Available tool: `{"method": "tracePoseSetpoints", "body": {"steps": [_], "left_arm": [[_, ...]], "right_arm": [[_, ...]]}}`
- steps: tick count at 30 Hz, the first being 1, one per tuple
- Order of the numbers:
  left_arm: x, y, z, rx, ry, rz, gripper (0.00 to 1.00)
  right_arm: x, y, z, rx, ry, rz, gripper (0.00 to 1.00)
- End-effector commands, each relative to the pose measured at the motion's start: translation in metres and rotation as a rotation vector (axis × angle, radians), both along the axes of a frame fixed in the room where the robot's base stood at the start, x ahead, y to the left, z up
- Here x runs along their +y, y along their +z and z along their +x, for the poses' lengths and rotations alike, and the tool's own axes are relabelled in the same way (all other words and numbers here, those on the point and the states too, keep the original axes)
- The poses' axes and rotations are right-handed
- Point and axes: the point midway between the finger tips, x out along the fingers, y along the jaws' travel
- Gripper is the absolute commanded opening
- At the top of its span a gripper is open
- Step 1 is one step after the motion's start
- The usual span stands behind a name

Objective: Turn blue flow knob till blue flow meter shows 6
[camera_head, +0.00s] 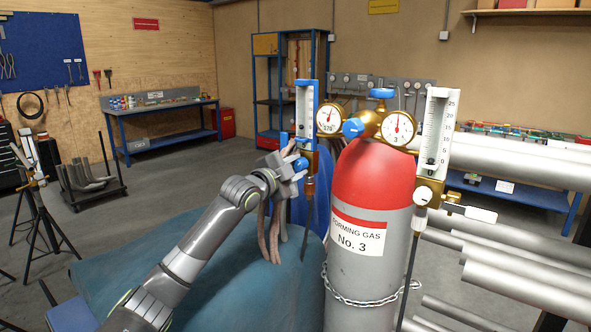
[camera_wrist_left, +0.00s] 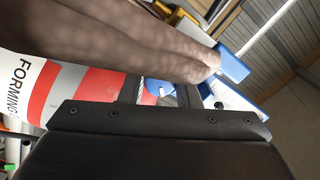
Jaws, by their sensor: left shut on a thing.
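The blue flow meter (camera_head: 306,106) is a clear upright tube with a scale and a blue cap, left of the red-topped cylinder. Its reading is too small to tell. The blue flow knob (camera_head: 300,164) sits at the meter's base. My left gripper (camera_head: 296,161) reaches it from the left and is shut on it. In the left wrist view, the blue knob (camera_wrist_left: 156,88) shows between the two dark fingers (camera_wrist_left: 161,94), partly hidden. My right gripper is not in view.
The forming gas cylinder (camera_head: 360,225) stands close right, with gauges (camera_head: 398,128) and a white flow meter (camera_head: 437,130). Pinkish hoses (camera_head: 270,225) hang below my gripper and cross the wrist view (camera_wrist_left: 130,40). Steel pipes (camera_head: 530,280) lie at the right.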

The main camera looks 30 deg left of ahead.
Motion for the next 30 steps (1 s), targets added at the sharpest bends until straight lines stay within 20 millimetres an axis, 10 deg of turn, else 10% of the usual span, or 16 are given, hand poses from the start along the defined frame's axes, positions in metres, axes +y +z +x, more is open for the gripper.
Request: {"method": "tracePoseSetpoints", "body": {"steps": [19, 20, 24, 30], "left_arm": [[0.0004, -0.0009, 0.0, -0.002, 0.001, 0.051, 0.07], [0.0004, -0.0009, 0.0, -0.002, 0.001, 0.051, 0.34], [0.0003, -0.0007, 0.0, -0.002, 0.0, 0.051, 0.51], [0.0002, -0.0003, 0.0, -0.003, 0.0, 0.051, 0.51]], "right_arm": [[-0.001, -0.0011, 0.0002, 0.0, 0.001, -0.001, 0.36], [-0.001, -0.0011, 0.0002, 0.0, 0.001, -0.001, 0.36], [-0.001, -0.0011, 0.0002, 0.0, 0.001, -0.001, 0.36], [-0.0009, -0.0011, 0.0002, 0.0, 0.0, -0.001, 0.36]]}}
